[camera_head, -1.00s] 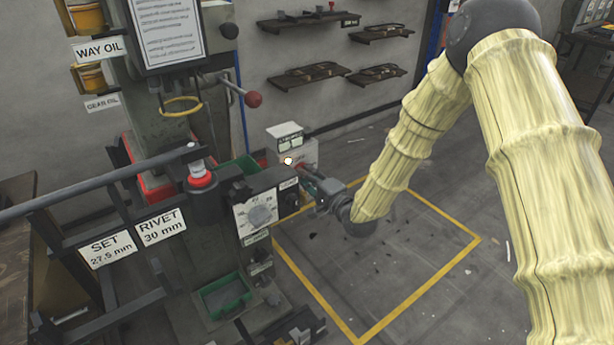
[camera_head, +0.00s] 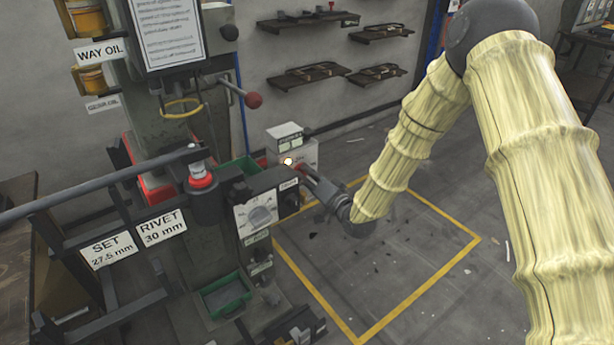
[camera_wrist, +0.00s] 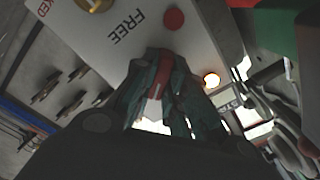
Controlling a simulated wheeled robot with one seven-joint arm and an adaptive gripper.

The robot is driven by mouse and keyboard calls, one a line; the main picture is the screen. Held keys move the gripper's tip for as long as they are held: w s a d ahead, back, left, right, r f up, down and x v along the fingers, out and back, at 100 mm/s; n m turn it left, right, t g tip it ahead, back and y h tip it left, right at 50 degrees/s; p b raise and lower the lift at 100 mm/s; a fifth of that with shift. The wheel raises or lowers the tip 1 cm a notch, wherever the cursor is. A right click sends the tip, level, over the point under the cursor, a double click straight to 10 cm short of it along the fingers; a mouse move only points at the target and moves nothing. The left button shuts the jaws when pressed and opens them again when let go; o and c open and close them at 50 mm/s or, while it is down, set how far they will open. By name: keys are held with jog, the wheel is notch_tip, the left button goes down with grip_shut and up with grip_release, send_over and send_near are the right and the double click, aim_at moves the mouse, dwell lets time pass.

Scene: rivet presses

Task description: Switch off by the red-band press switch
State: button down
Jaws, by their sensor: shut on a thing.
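The press with a red band (camera_head: 200,181) stands at the left in the head view. A grey switch box (camera_head: 286,136) with a lit lamp (camera_head: 288,161) is beside it; the lamp also glows in the wrist view (camera_wrist: 211,80). My gripper (camera_head: 308,175) is at the box's front, partly hidden in the head view. In the wrist view, the fingers of my gripper (camera_wrist: 165,80) are shut on a red switch handle (camera_wrist: 163,72), mostly covered by them. The white panel (camera_wrist: 103,52) reads FREE, with a red button (camera_wrist: 174,19) and a partly cut-off yellow knob (camera_wrist: 95,3).
A red-ball lever (camera_head: 253,100) stands above. A dark rail (camera_head: 95,187) crosses the left. Yellow-lined floor (camera_head: 350,270) to the right is open. Wall shelves (camera_head: 313,75) are behind.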

jog(key=n, duration=0.5)
jog(key=shift+n, duration=0.4)
jog(key=n, duration=0.4)
jog(key=shift+n+b, duration=0.4)
jog(key=c, duration=1.4)
grip_release()
jog(key=shift+c, duration=0.2)
jog(key=shift+s+d, duration=0.1)
jog(key=v, duration=1.2)
